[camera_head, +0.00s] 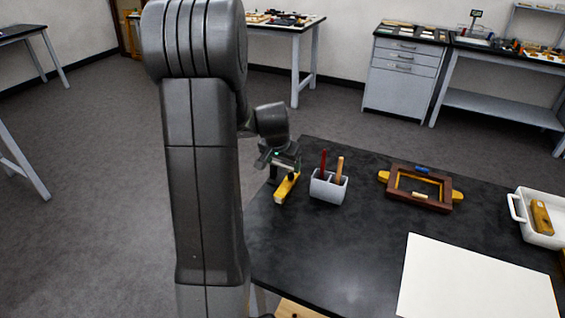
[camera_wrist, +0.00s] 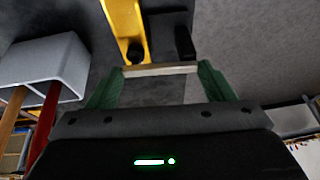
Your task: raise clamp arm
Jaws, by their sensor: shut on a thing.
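How the bar joins the clamp arm is unclear.
A grey holder (camera_head: 328,187) with a red and an orange handle stands close to the right of my gripper. A brown frame with yellow tabs (camera_head: 421,188), a white sheet (camera_head: 475,280) and a white tray (camera_head: 519,208) lie farther right. The table front is clear.

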